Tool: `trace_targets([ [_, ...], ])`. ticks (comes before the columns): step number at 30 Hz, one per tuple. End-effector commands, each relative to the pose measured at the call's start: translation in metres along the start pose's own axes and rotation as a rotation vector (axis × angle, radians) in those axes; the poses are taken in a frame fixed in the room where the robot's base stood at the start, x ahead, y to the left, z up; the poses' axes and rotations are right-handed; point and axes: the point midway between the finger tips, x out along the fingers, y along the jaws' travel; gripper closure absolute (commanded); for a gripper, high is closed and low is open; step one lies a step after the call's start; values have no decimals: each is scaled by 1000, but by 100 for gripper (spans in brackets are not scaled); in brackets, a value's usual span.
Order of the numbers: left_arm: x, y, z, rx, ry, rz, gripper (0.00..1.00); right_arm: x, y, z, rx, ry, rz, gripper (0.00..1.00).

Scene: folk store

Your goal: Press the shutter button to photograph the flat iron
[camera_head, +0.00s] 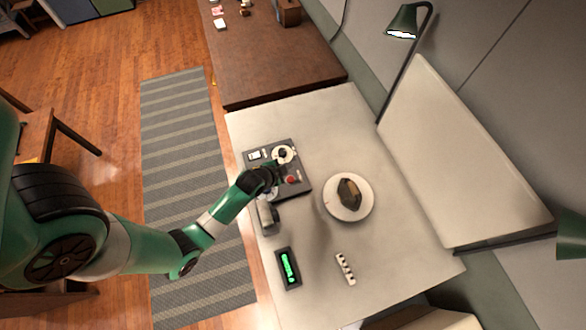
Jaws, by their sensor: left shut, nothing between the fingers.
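The flat iron (349,191), dark and seen from above, sits on a round white plate (335,208) in the middle of the pale table. A dark control box (300,184) stands left of the plate. It has a red button (291,180), a white dial (284,154) and a small white label. My left gripper (277,170) is shut and empty, over the box close to the red button. I cannot tell whether it touches the box. A dark camera-like object (267,216) lies below the gripper, partly hidden by my arm. My right gripper is out of view.
A dark device with a green display (288,267) and a black-and-white strip (346,268) lie toward the table's near end. A pale backdrop panel (450,155) and a green lamp (403,22) stand on the right. A brown table (275,60) adjoins the far end.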

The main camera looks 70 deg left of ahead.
Motion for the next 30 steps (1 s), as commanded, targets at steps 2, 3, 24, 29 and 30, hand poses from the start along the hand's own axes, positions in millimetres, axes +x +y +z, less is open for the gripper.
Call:
trace_targets([
  [2,1,0,0,0,0,0,100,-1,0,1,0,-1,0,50],
  [3,1,1,0,0,1,0,100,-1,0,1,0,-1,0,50],
  [24,44,32,30,1,4,-1,100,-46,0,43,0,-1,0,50],
  [29,57,41,40,1,4,-1,100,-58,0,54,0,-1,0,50],
  [30,60,43,41,1,3,-1,100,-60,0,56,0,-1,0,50],
])
